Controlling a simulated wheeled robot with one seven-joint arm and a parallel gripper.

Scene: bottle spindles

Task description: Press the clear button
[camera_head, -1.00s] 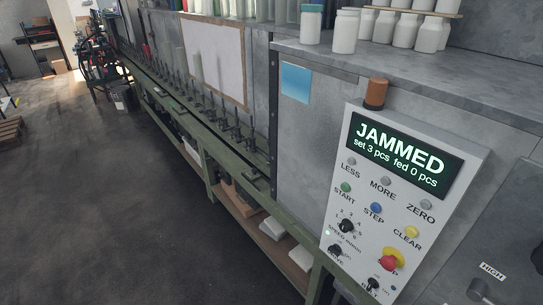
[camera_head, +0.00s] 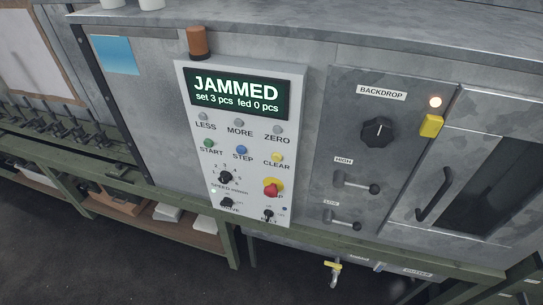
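A white control panel (camera_head: 220,135) is mounted on the grey machine, slightly left of the view's middle. Its display (camera_head: 237,93) reads "JAMMED", "set 3 pcs fed 0 pcs". The small yellow clear button (camera_head: 277,157) is on the panel's right side, above its "CLEAR" label and below the grey zero button (camera_head: 278,130). The blue step button (camera_head: 242,150) and green start button (camera_head: 209,143) are to its left. A red stop button (camera_head: 272,187) on a yellow base is below it. My gripper is not in view.
A backdrop knob (camera_head: 377,132) and levers marked high (camera_head: 358,184) and low (camera_head: 343,220) stick out right of the panel. A door handle (camera_head: 434,194) is farther right. A green bench rail (camera_head: 400,249) runs below. Dark floor (camera_head: 110,265) shows at lower left.

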